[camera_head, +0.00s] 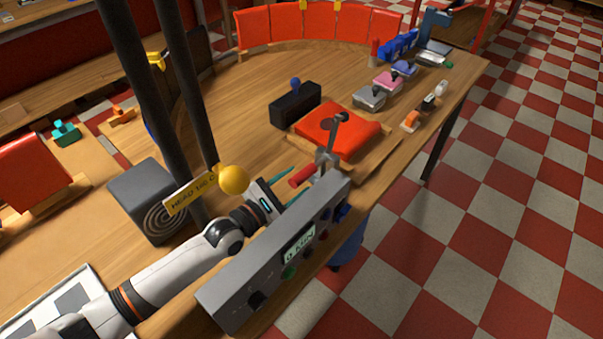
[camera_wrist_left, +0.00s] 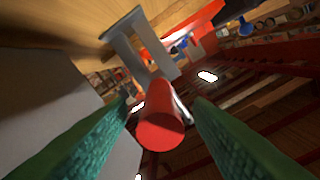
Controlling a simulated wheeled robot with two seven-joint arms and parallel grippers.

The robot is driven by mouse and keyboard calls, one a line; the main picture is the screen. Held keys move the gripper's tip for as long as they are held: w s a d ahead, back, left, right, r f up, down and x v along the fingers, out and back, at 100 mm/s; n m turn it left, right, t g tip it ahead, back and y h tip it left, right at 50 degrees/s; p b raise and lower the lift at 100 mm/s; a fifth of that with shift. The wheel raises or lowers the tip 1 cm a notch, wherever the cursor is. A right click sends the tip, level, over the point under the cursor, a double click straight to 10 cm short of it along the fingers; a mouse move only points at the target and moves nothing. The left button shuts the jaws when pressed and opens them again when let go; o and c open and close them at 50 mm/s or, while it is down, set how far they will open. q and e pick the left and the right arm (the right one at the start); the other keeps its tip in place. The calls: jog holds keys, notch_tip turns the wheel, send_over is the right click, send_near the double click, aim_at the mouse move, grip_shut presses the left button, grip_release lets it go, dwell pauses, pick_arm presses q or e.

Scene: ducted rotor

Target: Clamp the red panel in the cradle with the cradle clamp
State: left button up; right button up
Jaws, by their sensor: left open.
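The red panel (camera_head: 352,136) lies in the wooden cradle (camera_head: 372,160) on the table. The metal cradle clamp (camera_head: 327,160) stands at the cradle's near edge. Its arm rises over the panel, and its black-tipped end appears above the panel; I cannot tell whether it touches. The clamp's red handle (camera_head: 302,175) points toward my left gripper (camera_head: 286,187), which is open with green fingers. In the left wrist view the round end of the red handle (camera_wrist_left: 160,130) shows between the two spread fingers, with the grey clamp frame (camera_wrist_left: 140,45) behind. My right gripper is out of view.
A long grey control box (camera_head: 275,262) stands close beside my left gripper. A black box with a blue knob (camera_head: 296,103) stands behind the cradle.

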aim_at(302, 177)
pick_arm(q)
jog(key=x, duration=0.3)
jog(key=shift+w+d, duration=0.1)
jog(key=shift+w, duration=0.15)
jog(key=shift+c, duration=0.2)
grip_shut()
